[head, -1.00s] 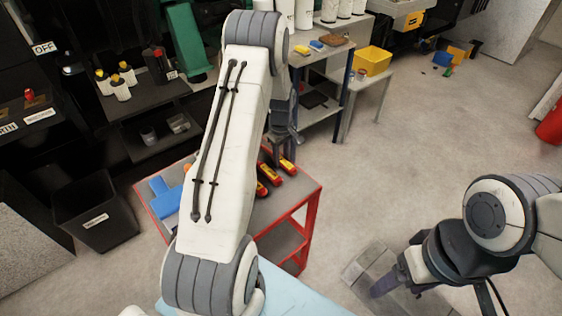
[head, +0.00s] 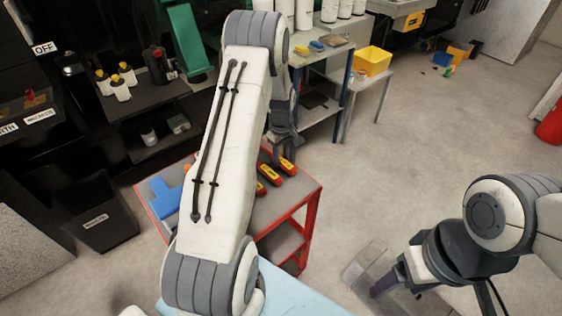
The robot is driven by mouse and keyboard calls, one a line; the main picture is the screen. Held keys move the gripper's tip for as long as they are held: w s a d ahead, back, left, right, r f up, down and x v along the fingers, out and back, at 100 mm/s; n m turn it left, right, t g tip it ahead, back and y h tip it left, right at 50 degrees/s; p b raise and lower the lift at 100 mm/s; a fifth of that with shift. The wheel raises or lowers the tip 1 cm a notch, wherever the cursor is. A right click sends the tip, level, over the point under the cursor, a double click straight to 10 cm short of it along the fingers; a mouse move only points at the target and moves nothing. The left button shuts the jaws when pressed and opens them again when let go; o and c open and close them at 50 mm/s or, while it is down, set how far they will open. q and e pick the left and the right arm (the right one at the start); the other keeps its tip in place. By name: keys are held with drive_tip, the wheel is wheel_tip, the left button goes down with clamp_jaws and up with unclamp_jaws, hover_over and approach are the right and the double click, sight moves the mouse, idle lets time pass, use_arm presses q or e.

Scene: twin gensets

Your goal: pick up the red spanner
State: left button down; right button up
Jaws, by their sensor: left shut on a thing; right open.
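My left arm reaches across the middle of the head view, and its gripper (head: 284,140) hangs over the back right of the red-framed cart (head: 311,193). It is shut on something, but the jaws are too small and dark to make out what. Several red-and-yellow objects (head: 269,174) lie on the cart just below it; I cannot tell whether any is a spanner. No red spanner can be clearly identified. My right gripper (head: 385,284) is open at the lower right, over the floor and away from the cart.
A blue object (head: 166,196) lies on the cart's left side, partly behind my arm. A black bin (head: 97,212) stands left of the cart. A yellow bin (head: 372,61) sits on a small table behind.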

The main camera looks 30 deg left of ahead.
use_arm(q)
drive_tip(key=shift+r, duration=0.55)
wheel_tip(320, 180, up, 3)
drive_tip(key=shift+f+b, duration=0.15)
drive_tip(key=shift+b, duration=0.25)
drive_tip(key=s+d+r+b, duration=0.1)
drive_tip(key=d+r, duration=0.6)
drive_tip(key=d, duration=0.4)
drive_tip(key=shift+s+d+r+b, duration=0.15)
drive_tip(key=shift+s+d+b, duration=0.05)
drive_tip(key=shift+d+b, duration=0.1)
drive_tip(key=c, duration=1.4)
unclamp_jaws()
drive_tip(key=shift+c, duration=0.2)
clamp_jaws()
